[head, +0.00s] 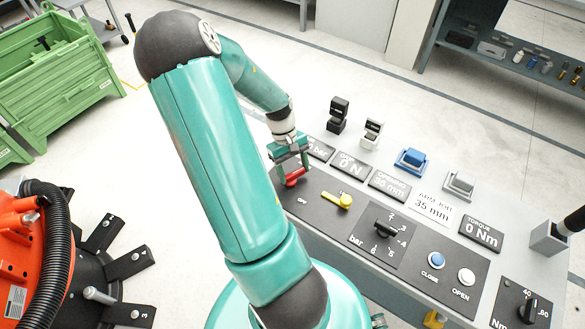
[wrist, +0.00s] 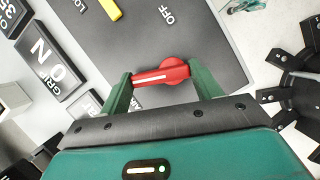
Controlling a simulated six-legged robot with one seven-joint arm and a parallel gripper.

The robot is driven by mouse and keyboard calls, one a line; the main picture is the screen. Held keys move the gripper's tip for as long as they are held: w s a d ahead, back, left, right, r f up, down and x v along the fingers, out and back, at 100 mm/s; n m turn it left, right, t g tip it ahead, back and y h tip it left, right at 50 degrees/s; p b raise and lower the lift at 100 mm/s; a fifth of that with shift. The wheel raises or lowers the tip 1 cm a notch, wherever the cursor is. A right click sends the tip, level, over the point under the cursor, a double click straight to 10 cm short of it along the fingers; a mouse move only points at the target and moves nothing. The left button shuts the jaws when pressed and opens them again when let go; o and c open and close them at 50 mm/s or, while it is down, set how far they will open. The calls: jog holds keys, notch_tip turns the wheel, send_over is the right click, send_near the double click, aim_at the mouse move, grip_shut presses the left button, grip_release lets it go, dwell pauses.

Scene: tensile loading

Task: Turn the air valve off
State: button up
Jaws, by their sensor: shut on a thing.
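The red air valve handle (head: 294,177) sits on the near left end of the dark control panel. In the wrist view, the red handle (wrist: 155,76), with a white line along it, lies lengthwise between my two green fingers. The printed word OFF (wrist: 167,15) is beyond the handle's round hub, which is at the right finger. The handle's narrow end is at the left finger and points away from OFF. My gripper (head: 290,158) reaches down over the handle and is shut on it. The fingers partly hide its ends.
A yellow lever (head: 344,201) is beside the red handle, with a black rotary knob (head: 385,229) further right. Several display plates line the panel's back, including a 0 N plate (head: 350,164). Blue and white buttons are further right. A black-and-orange machine (head: 45,250) stands at left.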

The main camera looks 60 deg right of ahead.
jog(key=m, duration=0.2)
jog(key=m+t+y, duration=0.1)
jog(key=shift+s+m, duration=0.25)
jog(key=shift+m, duration=0.15)
jog(key=m, duration=0.1)
jog(key=m+t, duration=0.1)
jog(key=m, duration=0.1)
jog(key=shift+s+a+m+y, duration=0.2)
jog(key=shift+m+y, duration=0.1)
jog(key=shift+y, duration=0.1)
jog(key=m+t, duration=0.1)
jog(key=m, duration=0.3)
jog(key=m+t, duration=0.1)
jog(key=shift+s+a+m+t, duration=0.15)
jog(key=shift+a+m+t, duration=0.15)
jog(key=shift+a+m, duration=0.1)
jog(key=o, duration=1)
jog(key=shift+r, duration=0.1)
jog(key=v, duration=1.3)
jog(key=shift+s+d+r, duration=0.15)
jog(key=shift+d+r, duration=0.1)
jog(key=shift+r, duration=0.05)
